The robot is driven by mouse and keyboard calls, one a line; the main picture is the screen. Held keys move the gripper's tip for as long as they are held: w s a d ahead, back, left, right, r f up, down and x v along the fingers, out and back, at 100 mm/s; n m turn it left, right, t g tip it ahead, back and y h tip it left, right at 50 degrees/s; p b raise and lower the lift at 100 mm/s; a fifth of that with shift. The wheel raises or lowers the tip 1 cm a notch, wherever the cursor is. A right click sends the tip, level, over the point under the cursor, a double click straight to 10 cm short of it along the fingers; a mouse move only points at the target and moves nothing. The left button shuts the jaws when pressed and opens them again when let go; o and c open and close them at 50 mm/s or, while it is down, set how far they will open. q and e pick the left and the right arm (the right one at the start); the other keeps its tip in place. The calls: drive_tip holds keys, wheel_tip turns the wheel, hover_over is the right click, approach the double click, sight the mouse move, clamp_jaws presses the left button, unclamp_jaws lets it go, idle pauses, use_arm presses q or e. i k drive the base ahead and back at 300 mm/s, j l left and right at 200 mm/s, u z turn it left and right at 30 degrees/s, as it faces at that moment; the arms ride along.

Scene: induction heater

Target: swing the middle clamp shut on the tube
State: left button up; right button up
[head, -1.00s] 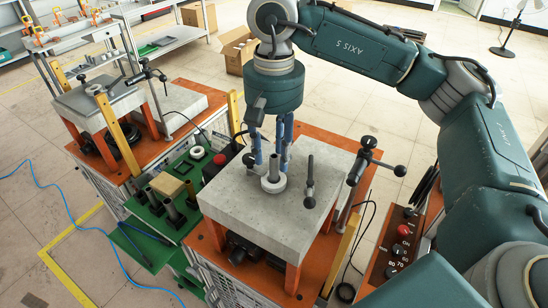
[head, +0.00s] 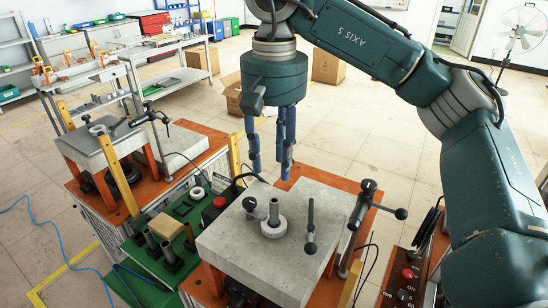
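The upright grey tube (head: 274,212) stands in a pale ring (head: 273,228) on the middle station's grey slab (head: 235,244). The middle clamp (head: 367,198), with black knobs and levers, is on a post at the slab's right edge, apart from the tube. A dark upright rod (head: 311,225) stands between them; I cannot tell whether it belongs to the clamp. My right gripper (head: 271,172) points down with its blue fingers spread and nothing visible between them. It shows above the slab's far edge, beyond the tube in the picture. My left gripper is out of view.
A similar station with a clamp (head: 138,117) stands at left. A green tray (head: 188,255) with several tubes lies beside the middle slab, near a red button (head: 220,202). A control box (head: 404,284) is at lower right.

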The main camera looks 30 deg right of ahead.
sight(310, 248)
drive_tip(key=k+j, duration=0.5)
drive_tip(key=k, duration=0.2)
drive_tip(key=k+j, duration=0.5)
drive_tip(key=k, duration=0.15)
